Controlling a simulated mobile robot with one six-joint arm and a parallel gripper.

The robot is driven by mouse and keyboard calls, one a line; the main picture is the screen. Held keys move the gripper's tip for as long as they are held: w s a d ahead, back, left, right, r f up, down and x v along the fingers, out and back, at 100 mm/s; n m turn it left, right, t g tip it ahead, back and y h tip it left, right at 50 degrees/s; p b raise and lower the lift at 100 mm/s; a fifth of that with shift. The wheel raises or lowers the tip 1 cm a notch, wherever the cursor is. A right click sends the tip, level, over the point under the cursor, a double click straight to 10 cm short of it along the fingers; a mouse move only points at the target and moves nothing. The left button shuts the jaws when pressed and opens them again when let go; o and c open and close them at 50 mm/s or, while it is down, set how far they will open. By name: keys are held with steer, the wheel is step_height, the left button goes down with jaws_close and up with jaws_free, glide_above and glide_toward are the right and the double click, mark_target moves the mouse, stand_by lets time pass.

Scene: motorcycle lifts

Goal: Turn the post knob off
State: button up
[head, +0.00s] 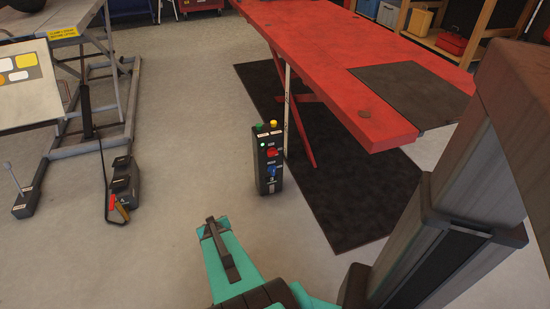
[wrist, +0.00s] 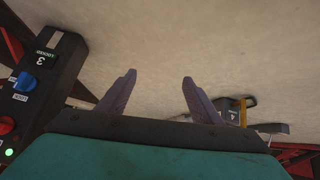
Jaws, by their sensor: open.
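The black control post (head: 262,180) stands upright on the floor beside the red lift. It carries a blue knob (head: 271,170), a red button (head: 271,152) and a lit green lamp (head: 263,143). The wrist view shows the post (wrist: 57,68) tilted at the left edge, with the blue knob (wrist: 25,82) below a label with a 3. I cannot tell which way the knob is set. My gripper (wrist: 158,77) is open and empty, with its fingers to the right of the post. In the head view my teal wrist is in front and left of the post.
The red lift table (head: 310,45) stands behind the post over a dark mat (head: 325,200). A grey lift (head: 95,140) with a black pedal unit (head: 123,184) is at the left. The floor between the pedal unit and the post is clear.

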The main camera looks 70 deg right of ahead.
steer(key=s+d+r+m+t+h+b, duration=0.1)
steer(key=s+d+r+t+h, duration=0.2)
steer(key=d, duration=0.7)
steer(key=m+t+h+b, duration=0.1)
steer(key=t+h+b, duration=0.2)
steer(key=h+b, duration=0.1)
glide_toward(273, 155)
steer(key=v, duration=0.5)
steer(key=shift+d, duration=0.1)
steer(key=shift+w+f, duration=0.1)
steer(key=shift+w, duration=0.05)
steer(key=b+x, duration=0.4)
steer(key=x, duration=0.8)
steer(key=shift+w+d, duration=0.1)
steer(key=shift+d, duration=0.3)
steer(key=shift+w+d, duration=0.35)
steer(key=shift+d, duration=0.05)
